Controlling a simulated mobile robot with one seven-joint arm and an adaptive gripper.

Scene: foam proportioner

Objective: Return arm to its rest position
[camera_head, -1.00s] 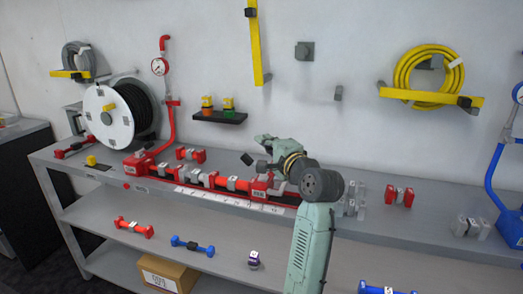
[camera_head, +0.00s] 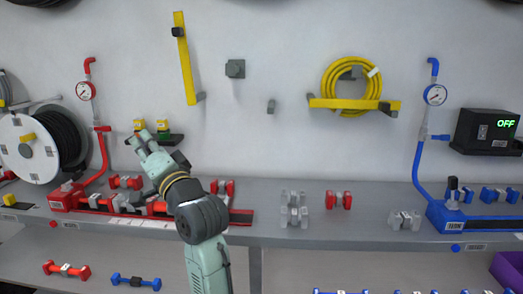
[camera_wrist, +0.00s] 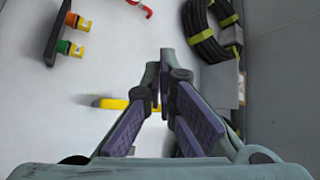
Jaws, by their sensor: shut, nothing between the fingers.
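My arm rises from the bottom of the head view, over the front edge of the bench (camera_head: 375,225). It bends up and left, so my gripper (camera_head: 139,141) hangs above the left part of the bench, before the wall. In the wrist view my gripper (camera_wrist: 160,72) has its fingers converging at the tips, shut, with nothing held. The arm partly hides the red assembly (camera_head: 105,203) on the bench.
A small black shelf (camera_head: 172,139) with yellow-topped items is behind the gripper. A hose reel (camera_head: 28,148) stands left. A red gauge pipe (camera_head: 86,90) rises nearby. A blue gauge pipe (camera_head: 418,150) and black OFF box (camera_head: 487,131) are right. Several couplings lie on the bench.

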